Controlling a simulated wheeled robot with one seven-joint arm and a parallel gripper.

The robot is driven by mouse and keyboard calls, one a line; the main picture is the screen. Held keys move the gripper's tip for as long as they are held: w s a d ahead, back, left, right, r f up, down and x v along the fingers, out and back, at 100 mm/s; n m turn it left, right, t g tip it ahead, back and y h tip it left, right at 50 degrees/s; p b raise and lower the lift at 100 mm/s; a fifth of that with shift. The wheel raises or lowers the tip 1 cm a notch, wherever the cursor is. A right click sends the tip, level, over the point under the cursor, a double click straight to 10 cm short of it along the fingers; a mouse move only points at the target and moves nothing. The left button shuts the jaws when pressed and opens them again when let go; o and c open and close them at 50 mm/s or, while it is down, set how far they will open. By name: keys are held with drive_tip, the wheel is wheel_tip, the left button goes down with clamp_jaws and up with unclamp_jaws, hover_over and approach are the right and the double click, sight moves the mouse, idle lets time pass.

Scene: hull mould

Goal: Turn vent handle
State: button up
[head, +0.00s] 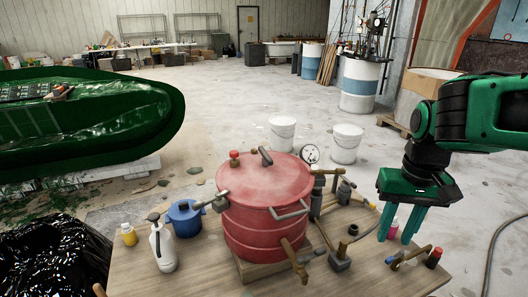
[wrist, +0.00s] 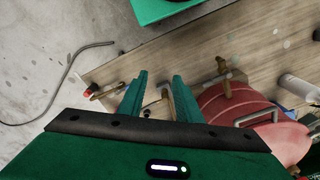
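A red lidded pot (head: 266,220) stands on a wooden base on the table in the head view; it also shows at the right of the wrist view (wrist: 245,105). A brown-bronze lever (head: 294,260) sticks out low on its front right side and shows in the wrist view (wrist: 224,76). A dark handle (head: 266,157) and a red knob (head: 234,155) are on the lid. Which part is the vent handle I cannot tell for certain. My gripper (head: 401,228) is open and empty, to the right of the pot, fingers pointing down, apart from the lever.
Metal fittings and a gauge (head: 309,154) stand close behind and right of the pot. A loose handled tool (head: 408,258) and a red-capped item (head: 434,257) lie at the right. A spray bottle (head: 162,247) and blue pot (head: 185,217) stand left.

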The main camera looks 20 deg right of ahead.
drive_tip(key=w+a+r+n+t, duration=0.15)
drive_tip(key=w+r, duration=0.35)
drive_tip(key=w, duration=0.7)
drive_tip(key=n+t, duration=0.3)
drive_tip(key=n, duration=0.2)
approach(266, 153)
drive_tip(key=shift+g, duration=0.25)
drive_tip(key=x, duration=0.8)
drive_tip(key=shift+w, duration=0.3)
drive_tip(key=shift+r, duration=0.1)
drive_tip(key=shift+c, duration=0.3)
clamp_jaws()
